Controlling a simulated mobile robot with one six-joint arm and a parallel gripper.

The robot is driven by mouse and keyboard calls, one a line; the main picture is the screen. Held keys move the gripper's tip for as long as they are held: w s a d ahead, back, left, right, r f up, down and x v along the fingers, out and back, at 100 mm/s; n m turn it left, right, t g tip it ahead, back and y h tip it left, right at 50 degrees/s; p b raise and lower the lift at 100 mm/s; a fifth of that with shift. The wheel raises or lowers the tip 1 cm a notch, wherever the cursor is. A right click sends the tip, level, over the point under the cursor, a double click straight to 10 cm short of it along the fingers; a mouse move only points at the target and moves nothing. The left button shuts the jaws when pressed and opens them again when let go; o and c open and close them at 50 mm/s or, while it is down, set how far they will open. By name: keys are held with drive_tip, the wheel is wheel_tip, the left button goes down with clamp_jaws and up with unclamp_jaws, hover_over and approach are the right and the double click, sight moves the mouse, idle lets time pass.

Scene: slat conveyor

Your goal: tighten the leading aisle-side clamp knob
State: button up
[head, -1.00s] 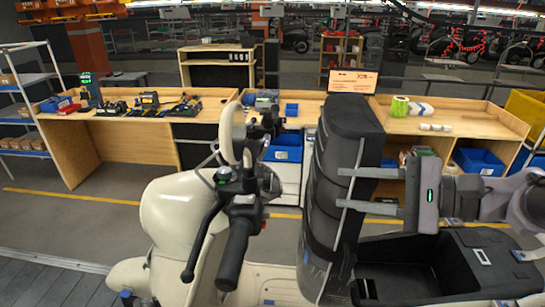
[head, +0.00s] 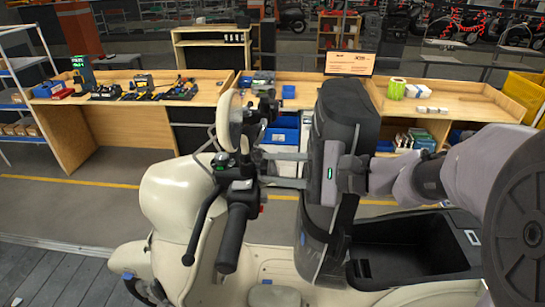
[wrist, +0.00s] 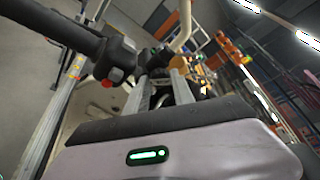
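A cream scooter (head: 175,205) stands in front of me. Its handlebar has a black grip (head: 233,235) and a switch block; the grip also shows in the wrist view (wrist: 50,25). My gripper (head: 262,169) reaches left across the upright black seat. Its two long grey fingers are apart, with tips close to the handlebar's centre. I cannot tell whether they touch it. In the wrist view the fingers (wrist: 160,75) point toward the handlebar, with a small amber round part (wrist: 178,62) near the right tip. I cannot make out a clamp knob in either view.
The raised seat (head: 350,105) stands beside the fingers, with the open storage bin (head: 455,275) below it. A mirror (head: 229,120) rises above the handlebar. Wooden workbenches (head: 130,110) with tools, blue bins and boxes stand behind. Grey floor lies between.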

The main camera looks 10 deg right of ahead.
clamp_jaws()
drive_tip(key=shift+f, duration=0.1)
drive_tip(key=shift+b, duration=0.5)
drive_tip(key=n+t+y+b, duration=0.1)
drive_tip(key=n+b, duration=0.2)
drive_tip(key=b, duration=0.7)
drive_tip(key=n+y+b, duration=0.1)
drive_tip(key=n+b, duration=0.2)
drive_tip(key=b, duration=0.8)
drive_tip(key=f+n+t+y+b, duration=0.1)
drive_tip(key=n+b, duration=0.3)
drive_tip(key=b, duration=0.6)
drive_tip(key=shift+t, duration=0.3)
drive_tip(key=shift+r+n+b, duration=0.1)
drive_tip(key=shift+n+b, duration=0.2)
drive_tip(key=shift+b, duration=0.15)
